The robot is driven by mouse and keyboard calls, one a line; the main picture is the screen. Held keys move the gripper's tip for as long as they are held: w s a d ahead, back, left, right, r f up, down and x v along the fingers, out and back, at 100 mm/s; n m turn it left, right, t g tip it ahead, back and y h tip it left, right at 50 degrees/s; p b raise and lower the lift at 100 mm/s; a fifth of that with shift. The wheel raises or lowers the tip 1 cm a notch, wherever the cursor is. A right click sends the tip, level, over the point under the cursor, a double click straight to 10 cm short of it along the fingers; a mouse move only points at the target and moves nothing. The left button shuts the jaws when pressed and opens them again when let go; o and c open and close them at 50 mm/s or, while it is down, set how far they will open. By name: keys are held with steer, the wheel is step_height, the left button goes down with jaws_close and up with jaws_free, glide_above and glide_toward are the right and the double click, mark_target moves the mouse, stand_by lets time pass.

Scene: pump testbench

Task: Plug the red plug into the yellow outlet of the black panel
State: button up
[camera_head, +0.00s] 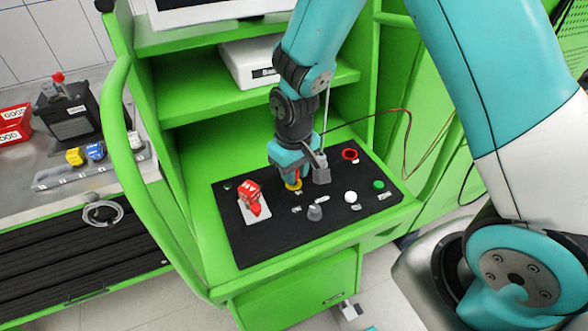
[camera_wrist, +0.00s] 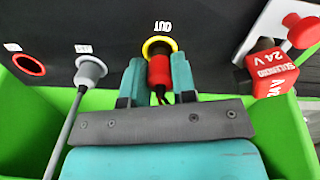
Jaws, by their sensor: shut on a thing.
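The black panel (camera_head: 275,230) lies on the green bench. The yellow outlet (camera_wrist: 160,45) is a yellow ring on the panel, beside an "OUT" label; it also shows in the head view (camera_head: 295,185). My gripper (camera_wrist: 158,76) is shut on the red plug (camera_wrist: 159,68), with one teal finger on each side. The plug's front end is at the yellow ring and overlaps its opening; how deep it sits cannot be told. Dark leads come out of the plug's rear. In the head view my gripper (camera_head: 291,176) points down at the yellow outlet and hides most of the plug.
A grey plug with a grey cable (camera_wrist: 90,72) stands close to my gripper. Beyond it is a red ring outlet (camera_wrist: 28,65). A red 24 V solenoid block (camera_wrist: 270,73) is on the other side. White (camera_head: 351,197) and green buttons (camera_head: 378,184) sit at the panel's right.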

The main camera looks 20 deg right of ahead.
steer(key=shift+f+b, duration=0.65)
steer(key=shift+f, duration=0.35)
steer(key=o, duration=1.3)
steer(key=shift+c, duration=0.2)
steer(key=shift+r, duration=0.15)
steer(key=shift+r+p, duration=3.35)
steer(key=shift+r, duration=0.6)
